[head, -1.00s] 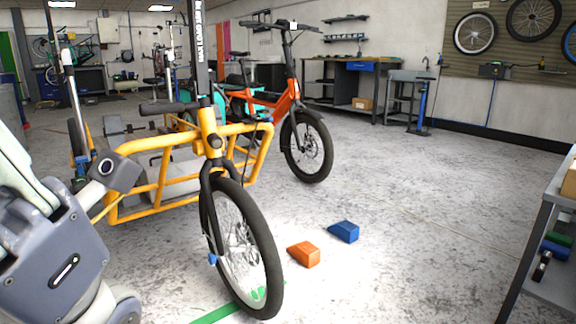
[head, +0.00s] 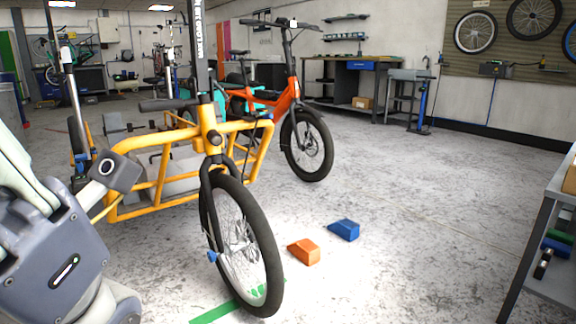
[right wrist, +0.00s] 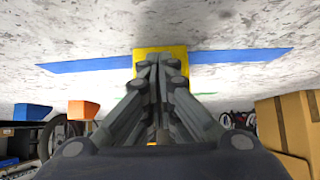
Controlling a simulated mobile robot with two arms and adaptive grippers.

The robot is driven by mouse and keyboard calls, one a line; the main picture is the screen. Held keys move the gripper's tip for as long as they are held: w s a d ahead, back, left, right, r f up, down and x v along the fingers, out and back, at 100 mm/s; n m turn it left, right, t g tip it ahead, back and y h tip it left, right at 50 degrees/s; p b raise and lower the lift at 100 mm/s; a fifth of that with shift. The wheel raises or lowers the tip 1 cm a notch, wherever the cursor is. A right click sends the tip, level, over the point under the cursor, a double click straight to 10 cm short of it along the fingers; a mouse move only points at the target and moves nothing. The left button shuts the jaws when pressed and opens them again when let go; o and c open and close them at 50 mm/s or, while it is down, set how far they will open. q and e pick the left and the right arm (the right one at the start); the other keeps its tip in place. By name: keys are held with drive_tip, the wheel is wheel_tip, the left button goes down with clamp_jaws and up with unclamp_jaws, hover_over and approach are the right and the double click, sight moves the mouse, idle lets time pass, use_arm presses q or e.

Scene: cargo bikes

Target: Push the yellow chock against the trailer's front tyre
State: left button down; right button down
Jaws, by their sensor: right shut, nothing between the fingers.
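The yellow chock (right wrist: 178,52) is at the top middle of the right wrist view, on the floor. My right gripper (right wrist: 160,64) is shut and empty, its fingertips in front of the chock and covering its middle. I cannot tell whether they touch it. The chock does not show in the head view. I cannot make out the trailer or its front tyre for sure in either view. A part of my left arm (head: 60,245) shows at the left of the head view, but its gripper fingers do not.
A blue floor stripe (right wrist: 240,56) runs on both sides of the chock. Cardboard boxes (right wrist: 298,115) are at the right. In the head view, a yellow cargo bike (head: 160,190) stands near, with an orange chock (head: 305,252) and a blue chock (head: 344,230) right of its front wheel.

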drive_tip(key=shift+w+a+b, duration=0.65)
drive_tip(key=shift+w+a, duration=0.4)
drive_tip(key=shift+w, duration=0.25)
drive_tip(key=shift+w+a+b, duration=0.65)
drive_tip(key=shift+w+a, duration=0.4)
drive_tip(key=shift+w, duration=0.2)
drive_tip(key=shift+w+a+b, duration=0.85)
drive_tip(key=shift+w+b, duration=0.05)
drive_tip(key=shift+w, duration=0.2)
drive_tip(key=shift+w+a+b, duration=0.85)
drive_tip(key=shift+w, duration=0.25)
drive_tip(key=p+v, duration=0.3)
drive_tip(key=p, duration=0.1)
drive_tip(key=shift+s+d, duration=0.2)
drive_tip(key=shift+s, duration=0.05)
drive_tip(key=shift+s+d+r+p, duration=0.25)
drive_tip(key=shift+s+d+p, duration=0.15)
drive_tip(key=shift+p, duration=0.4)
drive_tip(key=shift+s+d+r+p, duration=0.3)
drive_tip(key=shift+s+p, duration=0.2)
drive_tip(key=shift+p, duration=0.3)
